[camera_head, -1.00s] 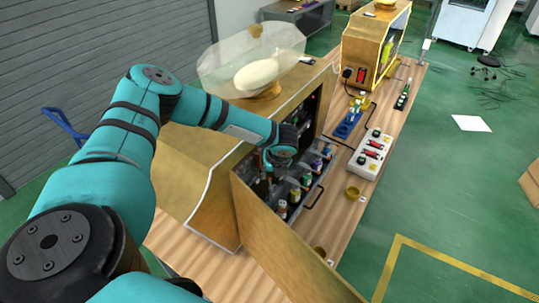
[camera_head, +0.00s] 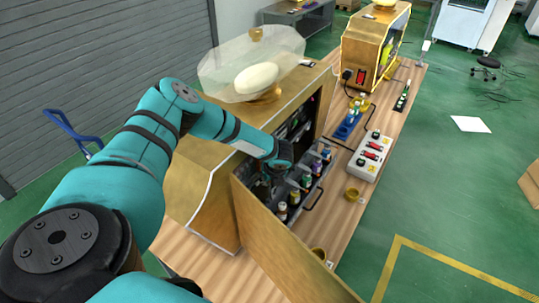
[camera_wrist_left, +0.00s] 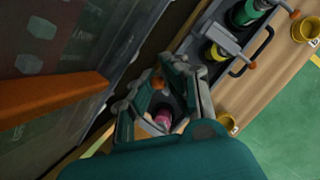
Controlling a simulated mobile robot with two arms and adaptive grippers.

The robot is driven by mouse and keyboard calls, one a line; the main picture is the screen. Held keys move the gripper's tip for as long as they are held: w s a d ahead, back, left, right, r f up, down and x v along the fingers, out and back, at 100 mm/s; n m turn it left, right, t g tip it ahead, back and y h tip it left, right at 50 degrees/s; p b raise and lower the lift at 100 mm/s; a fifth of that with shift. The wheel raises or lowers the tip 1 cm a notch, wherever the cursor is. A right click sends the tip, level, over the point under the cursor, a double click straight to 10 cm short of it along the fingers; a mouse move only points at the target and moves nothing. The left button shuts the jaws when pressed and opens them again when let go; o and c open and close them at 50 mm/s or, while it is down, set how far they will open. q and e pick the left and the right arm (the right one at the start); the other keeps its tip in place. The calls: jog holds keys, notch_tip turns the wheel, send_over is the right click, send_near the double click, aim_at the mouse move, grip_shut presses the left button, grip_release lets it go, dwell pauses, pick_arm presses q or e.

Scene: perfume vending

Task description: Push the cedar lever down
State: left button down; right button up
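My left gripper (camera_head: 272,183) reaches into the open gold cabinet, above the near end of a row of bottles. In the left wrist view, its two fingers (camera_wrist_left: 165,72) point into the cabinet, with a small gap between their tips. A lever with an orange knob (camera_wrist_left: 158,84) shows between or just behind the fingers; I cannot tell whether they touch it. A pink-topped bottle (camera_wrist_left: 164,118) shows between the fingers. Other levers with orange tips (camera_wrist_left: 294,14) stand to the right. No label shows which lever is cedar. My right gripper is out of view.
The open cabinet door (camera_head: 290,250) stands near the gripper. A grey panel and an orange-brown edge (camera_wrist_left: 55,110) are close on the wrist view's left. Bottles (camera_head: 306,181) line the tray. A switch box (camera_head: 371,155) and gold cups (camera_head: 352,194) stand on the wooden table.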

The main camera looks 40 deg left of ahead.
pick_arm(q)
jog(key=shift+s, duration=0.1)
dwell(0.5)
jog(key=shift+w+d+f+m+y+b, duration=0.15)
jog(key=shift+d+y+b, duration=0.1)
jog(key=shift+d+y, duration=0.75)
jog(key=shift+d+f+m+y+b, duration=0.25)
jog(key=shift+d+y, duration=0.4)
jog(key=shift+y, duration=0.6)
jog(key=shift+w+d+f+m+y+b, duration=0.1)
jog(key=shift+d+y+b, duration=0.15)
jog(key=shift+d+y, duration=0.75)
jog(key=shift+a+y, duration=0.1)
jog(key=shift+y, duration=0.15)
jog(key=c, duration=1.4)
grip_release()
jog(key=shift+r, duration=0.1)
jog(key=v, duration=1.2)
